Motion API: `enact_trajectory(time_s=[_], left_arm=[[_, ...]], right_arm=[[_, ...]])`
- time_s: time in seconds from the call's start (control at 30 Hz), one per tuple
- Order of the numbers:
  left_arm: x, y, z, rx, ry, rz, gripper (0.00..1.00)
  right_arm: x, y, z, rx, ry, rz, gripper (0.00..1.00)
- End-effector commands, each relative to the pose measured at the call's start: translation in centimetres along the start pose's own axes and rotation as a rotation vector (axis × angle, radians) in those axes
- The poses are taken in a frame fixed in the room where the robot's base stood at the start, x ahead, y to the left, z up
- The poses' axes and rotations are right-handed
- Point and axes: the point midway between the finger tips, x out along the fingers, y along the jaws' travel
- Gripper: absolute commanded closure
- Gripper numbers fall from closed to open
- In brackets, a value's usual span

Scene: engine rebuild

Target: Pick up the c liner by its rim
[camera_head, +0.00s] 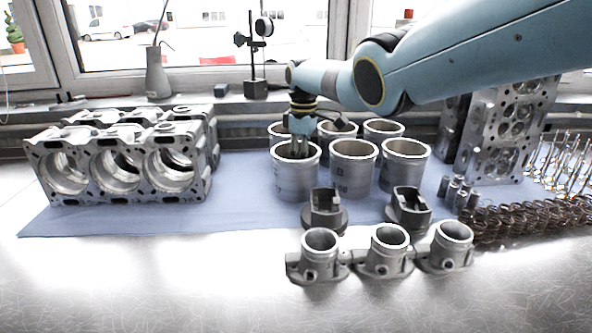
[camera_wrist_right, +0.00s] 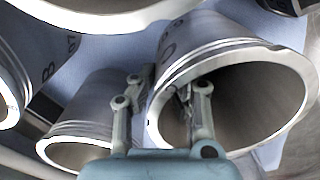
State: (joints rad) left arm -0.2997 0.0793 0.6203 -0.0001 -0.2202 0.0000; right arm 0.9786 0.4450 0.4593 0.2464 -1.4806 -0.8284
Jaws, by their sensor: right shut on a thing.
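The c liner (camera_head: 292,181) is a grey metal cylinder, upright at the front left of the liner group on the blue mat. In the wrist view the c liner (camera_wrist_right: 190,38) shows a letter C on its outer wall and a bright, wide rim. My right gripper (camera_head: 299,149) points down at the liner's far rim. In the wrist view the right gripper (camera_wrist_right: 166,100) straddles the rim, one finger inside the bore and one outside, shut on the wall. The liner appears to stand level with its neighbours. My left gripper is out of view.
Several other liners stand close by, including one (camera_head: 352,172) just right and one marked B (camera_wrist_right: 35,60). An engine block (camera_head: 120,170) is left, with bare mat (camera_head: 235,205) between. Dark holders (camera_head: 324,212) and grey cylinders (camera_head: 320,262) stand in front; springs (camera_head: 525,222) lie right.

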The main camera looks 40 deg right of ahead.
Motion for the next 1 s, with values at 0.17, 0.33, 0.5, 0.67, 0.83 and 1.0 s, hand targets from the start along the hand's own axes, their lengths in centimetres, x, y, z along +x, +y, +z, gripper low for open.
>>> enact_trajectory(time_s=[0.17, 0.33, 0.5, 0.67, 0.83, 1.0], left_arm=[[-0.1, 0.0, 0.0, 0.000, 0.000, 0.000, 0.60], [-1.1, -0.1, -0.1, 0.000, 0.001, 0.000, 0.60], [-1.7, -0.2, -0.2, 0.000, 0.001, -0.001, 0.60], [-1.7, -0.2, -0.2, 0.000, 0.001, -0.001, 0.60], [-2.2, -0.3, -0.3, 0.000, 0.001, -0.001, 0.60], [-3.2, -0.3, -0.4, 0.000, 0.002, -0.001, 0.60]], right_arm=[[-0.2, 0.1, 0.0, 0.000, 0.001, 0.001, 1.00], [-2.5, 0.1, 0.0, 0.000, 0.003, 0.004, 1.00], [-6.1, 0.1, -0.1, 0.000, 0.004, 0.005, 1.00], [-8.8, 0.1, -0.1, 0.001, 0.003, 0.003, 1.00], [-10.5, 0.0, 0.0, 0.001, 0.002, 0.001, 1.00], [-11.6, 0.0, 0.0, 0.001, 0.001, 0.001, 1.00]])
